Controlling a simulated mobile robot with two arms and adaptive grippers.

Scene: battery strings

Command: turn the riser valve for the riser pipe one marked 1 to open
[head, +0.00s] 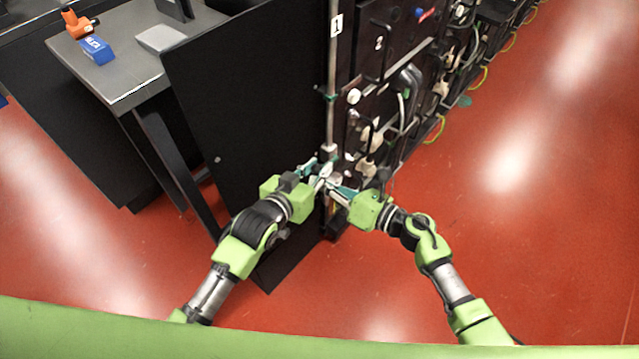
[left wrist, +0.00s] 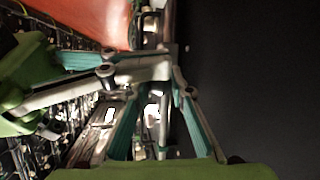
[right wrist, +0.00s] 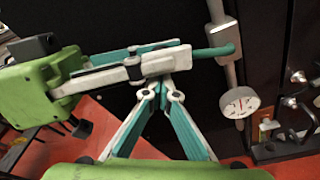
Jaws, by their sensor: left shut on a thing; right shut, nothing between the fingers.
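The riser pipe (head: 332,70) runs upright with a white label marked 1 (head: 336,25). In the right wrist view the valve's teal lever (right wrist: 217,50) sticks out level from the pipe (right wrist: 216,10), crosswise to it. My left gripper (right wrist: 180,58) is shut on the lever's outer end; it also shows in the head view (head: 321,178). Its fingers hide that end. My right gripper (right wrist: 172,92) is shut and empty, close beside the left fingers; it also shows in the head view (head: 331,187). Whether the two grippers touch I cannot tell.
A round gauge (right wrist: 240,102) sits on the pipe below the lever. A black panel (head: 245,130) stands left of the pipe, and racks with cables (head: 400,100) stand right. A grey table (head: 125,75) is at the left. Red floor (head: 540,220) is clear at the right.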

